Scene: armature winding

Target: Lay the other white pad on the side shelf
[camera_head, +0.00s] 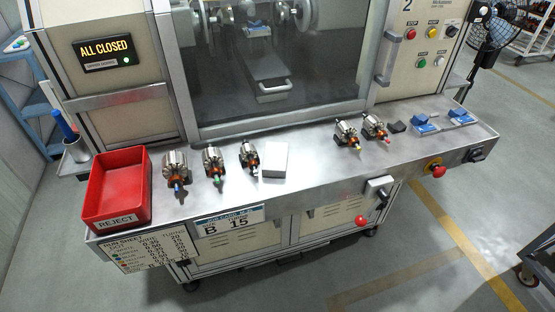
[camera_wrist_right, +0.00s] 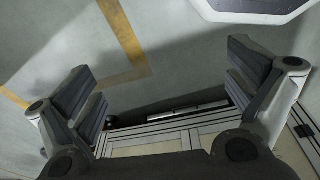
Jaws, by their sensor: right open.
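A pale, flat-topped rectangular block (camera_head: 275,161), perhaps a white pad, lies on the metal bench (camera_head: 310,180) just right of an armature. No other clear white pad shows on the bench top. A small ledge (camera_head: 72,166) juts from the bench's left end and holds a cup with a blue-handled tool; I cannot tell if it is the side shelf. My right gripper (camera_wrist_right: 165,92) is open and empty in the right wrist view, above floor and a cabinet edge. Neither gripper shows in the head view.
Several armatures stand on the bench, three at left (camera_head: 213,164) and two at right (camera_head: 348,136). A red reject bin (camera_head: 118,188) fills the left end. Two blue fixtures (camera_head: 424,125) sit at right. The machine window (camera_head: 280,75) is behind. The bench's middle front is clear.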

